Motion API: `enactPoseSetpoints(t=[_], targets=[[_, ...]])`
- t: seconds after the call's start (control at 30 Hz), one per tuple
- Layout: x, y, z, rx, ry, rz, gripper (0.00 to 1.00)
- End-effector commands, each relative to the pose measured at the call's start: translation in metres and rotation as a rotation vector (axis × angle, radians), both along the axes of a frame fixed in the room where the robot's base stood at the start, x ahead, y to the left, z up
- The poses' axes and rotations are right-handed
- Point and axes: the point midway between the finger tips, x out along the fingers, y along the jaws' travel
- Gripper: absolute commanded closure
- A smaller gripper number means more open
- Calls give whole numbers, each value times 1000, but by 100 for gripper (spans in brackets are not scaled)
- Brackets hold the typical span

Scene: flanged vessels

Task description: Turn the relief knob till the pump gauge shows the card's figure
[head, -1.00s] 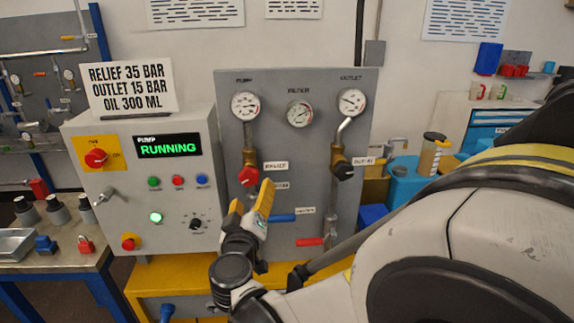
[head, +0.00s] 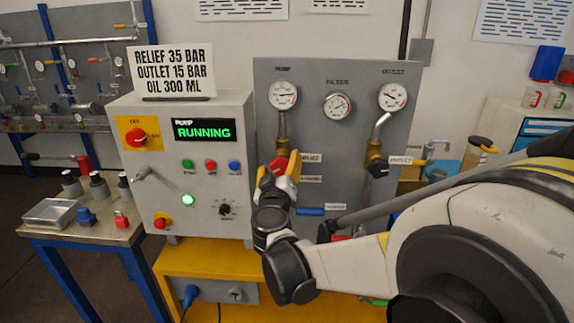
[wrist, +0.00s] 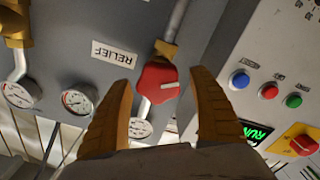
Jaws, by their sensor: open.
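The red relief knob (head: 279,166) sits on a brass valve below the pump gauge (head: 284,95) on the grey panel (head: 330,75). In the wrist view the knob (wrist: 157,80), with a pale pointer line, lies between the yellow fingers, with a gap on either side. My gripper (head: 280,178) is open around the knob and partly hides it in the head view. The card (head: 173,72) on the control box reads RELIEF 35 BAR, OUTLET 15 BAR, OIL 300 ML. The pump gauge's needle is too small to read.
The control box (head: 190,120) shows PUMP RUNNING at the left of the panel. A black outlet knob (head: 378,168) is to the right, below the outlet gauge (head: 392,96). A blue-handled lever (head: 311,211) sits just below my gripper. A filter gauge (head: 337,105) is in the middle.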

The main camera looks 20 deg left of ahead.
Motion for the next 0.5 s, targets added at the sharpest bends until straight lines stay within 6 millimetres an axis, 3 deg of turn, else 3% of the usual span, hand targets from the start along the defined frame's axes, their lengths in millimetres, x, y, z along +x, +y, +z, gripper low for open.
enactPoseSetpoints(t=[0.17, 0.2, 0.37, 0.5], targets=[[0, 0, 0, 0, 0, 0, 29], [0, 0, 0, 0, 0, 0, 34], [0, 0, 0, 0, 0, -1, 80], [0, 0, 0, -2, -1, -1, 81]])
